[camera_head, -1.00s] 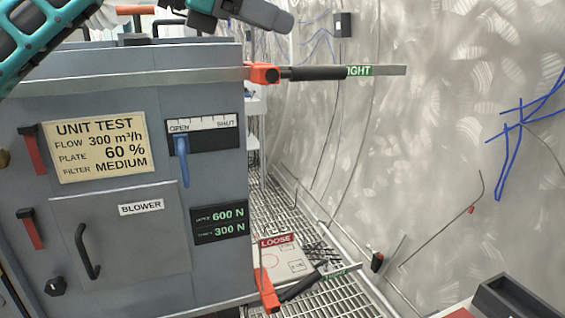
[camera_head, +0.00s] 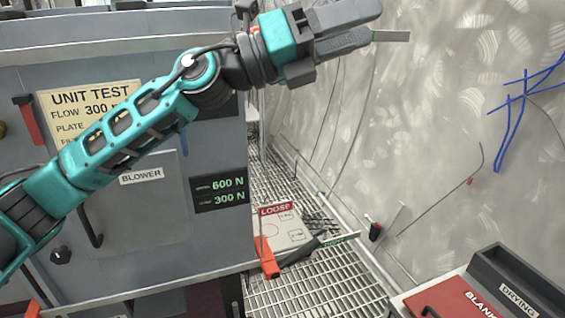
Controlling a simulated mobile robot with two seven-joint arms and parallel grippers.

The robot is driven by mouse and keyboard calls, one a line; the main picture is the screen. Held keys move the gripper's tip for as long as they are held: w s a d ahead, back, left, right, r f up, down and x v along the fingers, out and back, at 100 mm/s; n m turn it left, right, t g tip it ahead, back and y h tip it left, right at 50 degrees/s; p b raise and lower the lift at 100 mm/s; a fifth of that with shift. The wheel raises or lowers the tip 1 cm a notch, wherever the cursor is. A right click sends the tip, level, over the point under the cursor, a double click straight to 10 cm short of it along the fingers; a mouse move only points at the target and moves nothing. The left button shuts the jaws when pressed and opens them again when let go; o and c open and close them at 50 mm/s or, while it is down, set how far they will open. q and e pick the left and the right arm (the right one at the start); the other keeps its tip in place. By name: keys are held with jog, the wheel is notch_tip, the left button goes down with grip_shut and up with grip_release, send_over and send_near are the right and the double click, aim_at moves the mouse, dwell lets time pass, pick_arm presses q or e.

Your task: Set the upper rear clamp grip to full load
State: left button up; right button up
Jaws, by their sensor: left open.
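The upper rear clamp is mostly hidden behind my left gripper (camera_head: 372,26). Only the end of its metal bar (camera_head: 393,36), with a sliver of green, shows past the fingertips. My left gripper is open and points right, its fingers over the place of the clamp's black grip. I cannot tell whether they touch it or surround it. The lower clamp (camera_head: 267,258) is orange, with a black grip (camera_head: 299,252) and a green label on its bar beyond. A red LOOSE label (camera_head: 276,209) is above it. The cabinet display (camera_head: 220,190) reads 600 N and 300 N. My right gripper is not in view.
The grey cabinet (camera_head: 130,240) carries a UNIT TEST plate and a BLOWER door, partly behind my left arm. A metal wall (camera_head: 440,130) stands at the right, close past the bar's end. Grating floor lies between.

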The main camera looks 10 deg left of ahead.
pick_arm(q)
jog(key=a+f+n+t+y+p, duration=0.1)
jog(key=a+f+n+t+y, duration=0.2)
jog(key=f+n, duration=0.7)
jog(key=a+f+n+t+y+p, duration=0.1)
jog(key=a+f+n+t+y, duration=0.2)
jog(key=f+n, duration=0.7)
jog(key=a+f+n+t+y+p, duration=0.1)
jog(key=a+f+n+t+y, duration=0.1)
jog(key=f+n+t+y, duration=0.2)
jog(key=shift+w+a+f+n+t+y+p, duration=0.35)
jog(key=shift+f+n+y, duration=1.25)
jog(key=shift+f+n, duration=1.85)
jog(key=s+a+f+n+g+y, duration=0.2)
jog(key=s+a+f+n+g, duration=0.1)
jog(key=s+f, duration=0.6)
jog(key=s+a+f+n+g+y, duration=0.3)
jog(key=s+f+n, duration=0.3)
jog(key=s+f, duration=0.4)
notch_tip(320, 180, down, 4)
jog(key=shift+a+f+g, duration=0.15)
jog(key=shift+g, duration=0.3)
